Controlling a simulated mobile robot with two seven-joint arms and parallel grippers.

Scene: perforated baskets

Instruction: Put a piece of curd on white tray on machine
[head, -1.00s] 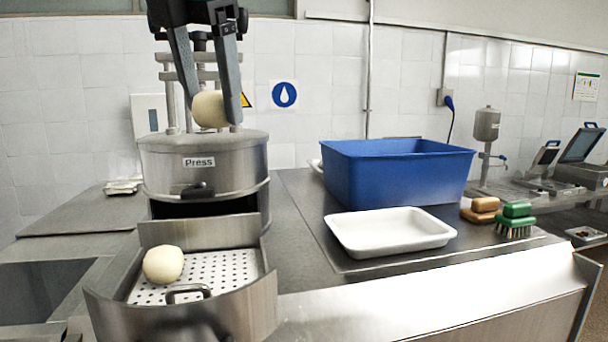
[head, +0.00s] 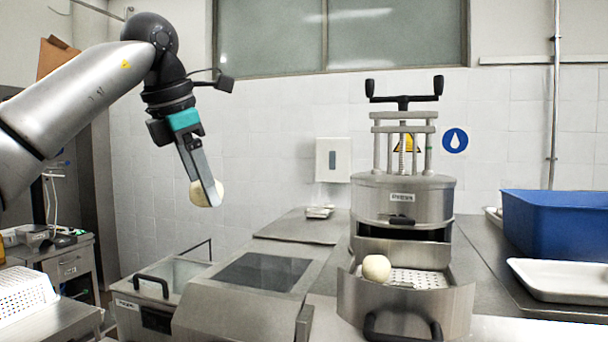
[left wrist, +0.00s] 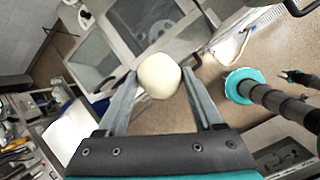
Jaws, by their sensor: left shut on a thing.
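My left gripper (head: 205,188) is shut on a round cream-white curd piece (head: 197,194) and holds it in the air, left of the press. In the left wrist view the held curd (left wrist: 159,75) sits between the fingertips. A second curd piece (head: 376,268) rests at the left of the white perforated tray (head: 430,280) in the pulled-out front of the steel press (head: 375,208). A plain white tray (head: 570,283) lies on the counter at the right, partly cut off.
A blue bin (head: 560,225) stands at the far right behind the plain white tray. A steel basin with a black handle (head: 155,283) is at the lower left. A white perforated basket (head: 20,297) sits at the left edge. The air between my gripper and the press is clear.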

